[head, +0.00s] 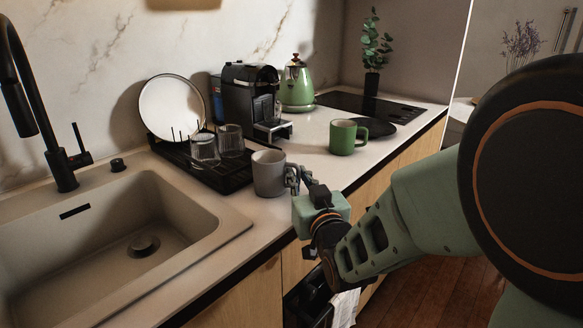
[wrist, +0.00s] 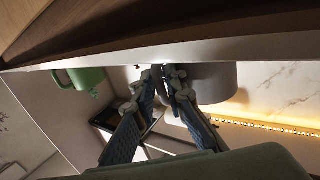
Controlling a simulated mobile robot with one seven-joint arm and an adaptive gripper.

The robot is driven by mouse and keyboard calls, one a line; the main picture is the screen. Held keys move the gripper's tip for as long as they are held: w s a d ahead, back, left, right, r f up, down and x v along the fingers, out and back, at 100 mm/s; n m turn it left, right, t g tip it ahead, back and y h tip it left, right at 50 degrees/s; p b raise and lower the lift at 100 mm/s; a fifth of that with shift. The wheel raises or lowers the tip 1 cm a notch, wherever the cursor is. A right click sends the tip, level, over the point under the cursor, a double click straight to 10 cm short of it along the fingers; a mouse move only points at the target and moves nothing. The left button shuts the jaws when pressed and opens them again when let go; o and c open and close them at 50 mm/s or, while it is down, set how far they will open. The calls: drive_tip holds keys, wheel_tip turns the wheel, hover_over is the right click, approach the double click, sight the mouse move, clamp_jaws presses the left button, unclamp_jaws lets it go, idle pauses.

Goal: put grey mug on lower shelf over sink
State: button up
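The grey mug (head: 268,172) stands upright on the counter, near its front edge, between the sink and the green mug. It also shows in the wrist view (wrist: 212,82), beside my fingertips. My gripper (head: 294,178) is at the mug's right side, where the handle is. In the wrist view my fingers (wrist: 164,76) are nearly together, with the thin handle seemingly pinched between them; the handle is mostly hidden. The sink (head: 140,235) is at the left in the head view. The shelf over the sink does not clearly show in either view.
A black dish rack (head: 233,180) with glasses (head: 205,149) and a white plate (head: 170,107) is just behind the grey mug. The black tap (head: 62,165) rises at the left. A coffee machine (head: 248,95), green kettle (head: 296,85) and green mug (head: 343,138) stand farther along the counter.

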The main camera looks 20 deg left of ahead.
clamp_jaws()
drive_tip(key=shift+r, duration=0.1)
idle(0.4)
